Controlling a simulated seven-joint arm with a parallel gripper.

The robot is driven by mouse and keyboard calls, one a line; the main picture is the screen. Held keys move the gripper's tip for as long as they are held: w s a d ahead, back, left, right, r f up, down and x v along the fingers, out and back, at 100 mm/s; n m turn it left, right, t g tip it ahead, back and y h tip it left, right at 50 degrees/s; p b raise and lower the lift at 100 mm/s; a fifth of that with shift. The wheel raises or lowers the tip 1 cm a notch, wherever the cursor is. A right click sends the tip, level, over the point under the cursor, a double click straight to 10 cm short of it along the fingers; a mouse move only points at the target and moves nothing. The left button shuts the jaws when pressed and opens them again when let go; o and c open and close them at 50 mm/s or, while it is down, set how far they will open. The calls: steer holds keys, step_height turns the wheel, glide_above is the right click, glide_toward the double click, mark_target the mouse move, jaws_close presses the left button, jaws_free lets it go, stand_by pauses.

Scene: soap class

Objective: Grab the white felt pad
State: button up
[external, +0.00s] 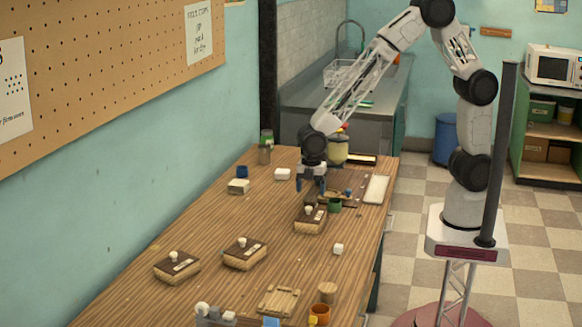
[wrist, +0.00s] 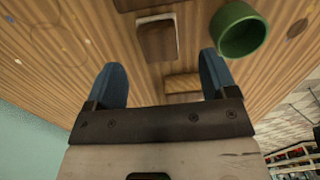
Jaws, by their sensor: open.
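The white felt pad is hard to single out. A flat white rectangle (external: 376,189) lies at the table's right edge, to the right of my gripper. My gripper (external: 311,188) points down, open, over the back part of the table. In the wrist view its two blue fingers (wrist: 162,80) are spread with nothing held between them. Beyond the fingertips lie a brown block with a pale rim (wrist: 157,40) and a small wooden block (wrist: 182,83).
A green cup (external: 334,206) stands close to my gripper; it also shows in the wrist view (wrist: 239,30). Brown-topped boxes with white knobs stand in front (external: 310,220) and farther left (external: 245,254). A yellowish jar (external: 338,150) stands behind.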

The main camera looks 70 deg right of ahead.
mark_target(310, 200)
steer(key=shift+f, duration=2.6)
steer(key=c, duration=1)
steer(key=shift+r, duration=0.15)
step_height(310, 200, up, 10)
steer(key=shift+f, duration=0.15)
